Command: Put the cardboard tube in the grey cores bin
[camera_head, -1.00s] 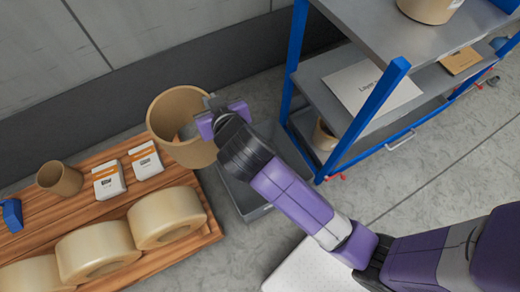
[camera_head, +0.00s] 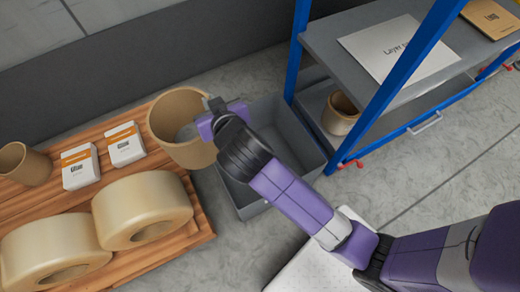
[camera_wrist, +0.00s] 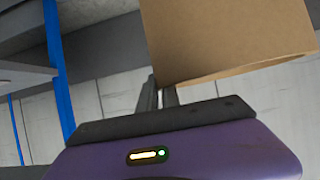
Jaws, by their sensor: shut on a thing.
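The cardboard tube (camera_head: 178,122) is a wide, hollow tan cylinder at the upper middle of the head view. My gripper (camera_head: 217,118) is shut on its right-hand wall. In the wrist view the tube (camera_wrist: 235,38) fills the upper right, beyond the jaws (camera_wrist: 168,92). The grey bin (camera_head: 250,211) is an open box on the floor between the wooden pallet and the blue-framed cart. My forearm passes over it and hides part of its inside. The tube hangs at the bin's left side, over the pallet's corner in the picture.
The wooden pallet (camera_head: 128,199) at left holds large tape rolls (camera_head: 143,211), white boxes (camera_head: 126,144) and a smaller tan tube (camera_head: 26,164). The blue cart (camera_head: 298,50) stands at right, with another tan tube (camera_head: 341,114) on its lower shelf. Grey wall lies behind.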

